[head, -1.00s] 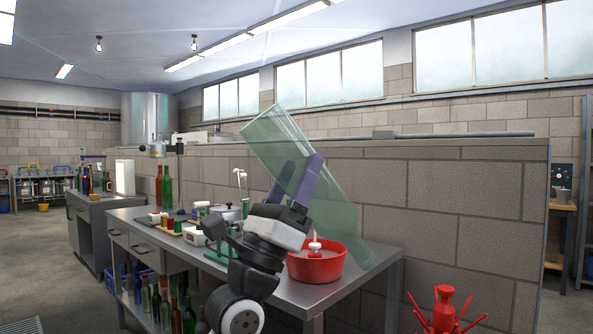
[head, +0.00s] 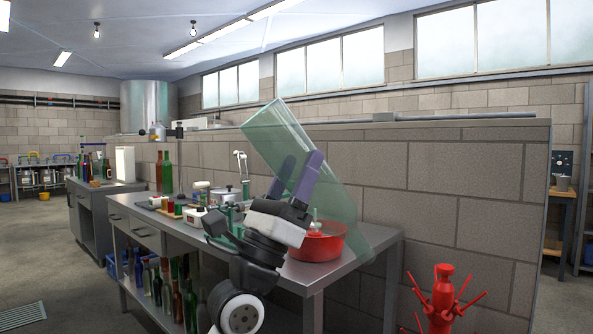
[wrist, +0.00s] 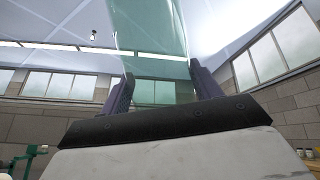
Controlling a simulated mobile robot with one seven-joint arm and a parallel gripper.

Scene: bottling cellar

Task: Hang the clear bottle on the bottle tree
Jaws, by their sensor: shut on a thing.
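My gripper (head: 299,164) is shut on the clear bottle (head: 337,200), a see-through, pale green-tinted one. The bottle is raised in the air and tilted, running from upper left to lower right in the head view. In the wrist view the bottle (wrist: 155,75) rises between the two purple fingers (wrist: 158,88). I cannot tell clearly which end is its neck. The red bottle tree (head: 441,290) with slanting pegs stands at the lower right of the head view, apart from the bottle. Its lower part is cut off by the frame. No bottle shows on its visible pegs.
A steel bench (head: 355,250) stands behind my arm. It carries a red basin (head: 322,247), a pot and small items, with several bottles (head: 178,300) on its lower shelf. A block wall (head: 450,190) runs behind. Open floor (head: 50,250) lies at the left.

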